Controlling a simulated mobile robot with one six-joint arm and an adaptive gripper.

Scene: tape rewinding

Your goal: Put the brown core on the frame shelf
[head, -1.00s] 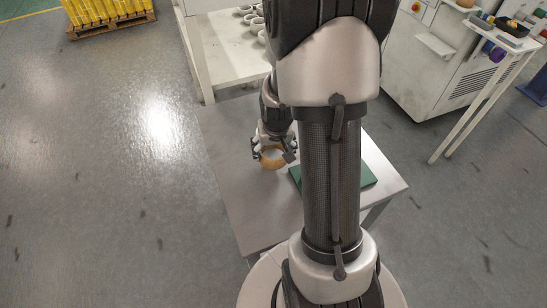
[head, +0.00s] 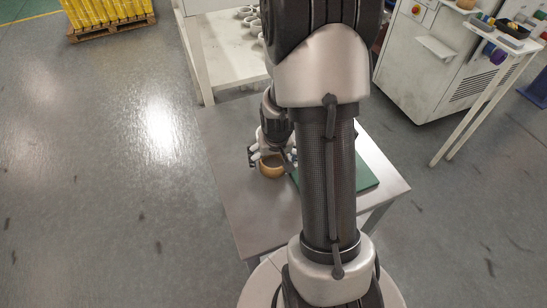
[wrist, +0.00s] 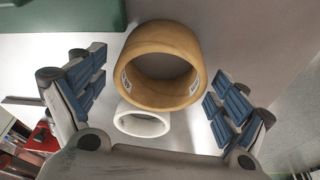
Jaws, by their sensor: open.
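The brown core (head: 272,167), a short open ring, is at the grey metal table in front of me. In the wrist view the brown core (wrist: 160,38) shows large between the two blue-padded fingers of my gripper (wrist: 157,78). The fingers stand apart on either side of it, with visible gaps. In the head view my gripper (head: 271,157) is at the core and partly covers it. A white frame with a shelf (head: 226,64) stands behind the table and carries several pale round pieces; I take it for the frame shelf.
A smaller white ring (wrist: 142,124) shows just below the core in the wrist view. A green mat (head: 368,178) lies on the metal table (head: 235,195), right of the core. White machine cabinets (head: 425,70) and a small side table (head: 497,50) stand at the right.

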